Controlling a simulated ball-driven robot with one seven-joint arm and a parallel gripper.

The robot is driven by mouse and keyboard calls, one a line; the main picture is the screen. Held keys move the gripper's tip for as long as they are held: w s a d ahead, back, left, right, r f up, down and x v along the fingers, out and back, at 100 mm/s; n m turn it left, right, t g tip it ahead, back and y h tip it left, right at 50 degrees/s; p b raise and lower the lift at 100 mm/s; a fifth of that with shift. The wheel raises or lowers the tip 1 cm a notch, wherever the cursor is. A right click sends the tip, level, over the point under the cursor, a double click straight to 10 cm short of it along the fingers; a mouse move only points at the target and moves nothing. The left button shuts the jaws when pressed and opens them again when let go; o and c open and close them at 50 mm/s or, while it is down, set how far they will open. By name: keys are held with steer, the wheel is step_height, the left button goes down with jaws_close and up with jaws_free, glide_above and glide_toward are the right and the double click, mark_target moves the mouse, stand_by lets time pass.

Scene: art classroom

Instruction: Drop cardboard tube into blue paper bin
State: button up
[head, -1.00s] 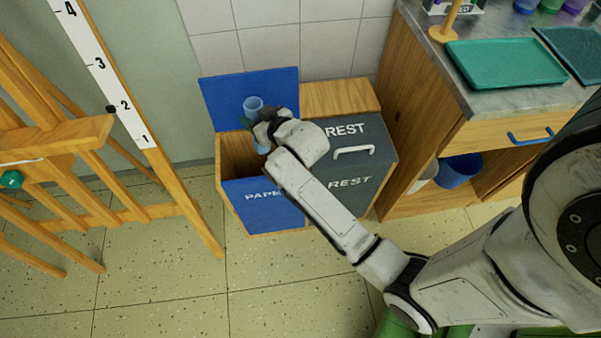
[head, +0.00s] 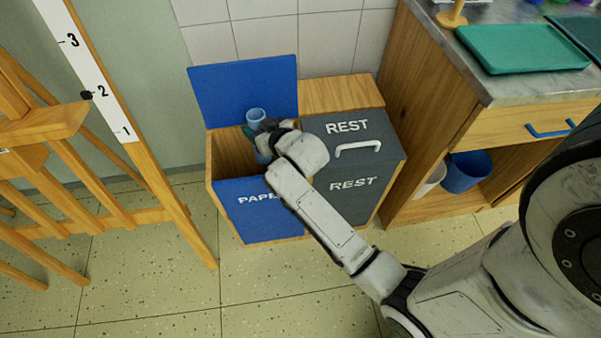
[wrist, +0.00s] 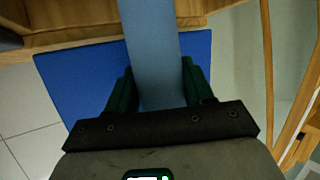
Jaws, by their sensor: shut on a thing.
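The cardboard tube, light blue, shows its open upper end (head: 256,115) above the paper bin in the head view. It stands roughly upright, with its lower part at the bin opening. My gripper (head: 256,132) is shut on the tube; in the wrist view the dark green fingers (wrist: 157,88) press both sides of the tube (wrist: 150,45). The blue paper bin has a blue front (head: 262,215) marked PAPER and a raised blue lid (head: 243,88), with its opening between them. My arm hides part of the front and the opening's right side.
The grey REST bin (head: 355,185) beside it has its lid shut. A wooden easel (head: 150,170) stands at the left. A wooden cabinet (head: 440,100) with a counter, a green tray (head: 520,47) and a blue bucket (head: 467,172) is at the right.

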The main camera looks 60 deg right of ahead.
steer(key=shift+f, duration=0.3)
steer(key=o, duration=1.1)
steer(key=shift+c, duration=0.2)
steer(key=p+v, duration=0.2)
steer(key=v, duration=0.8)
steer(key=shift+s+a, duration=0.2)
steer(key=shift+s, duration=0.2)
steer(key=shift+r, duration=0.1)
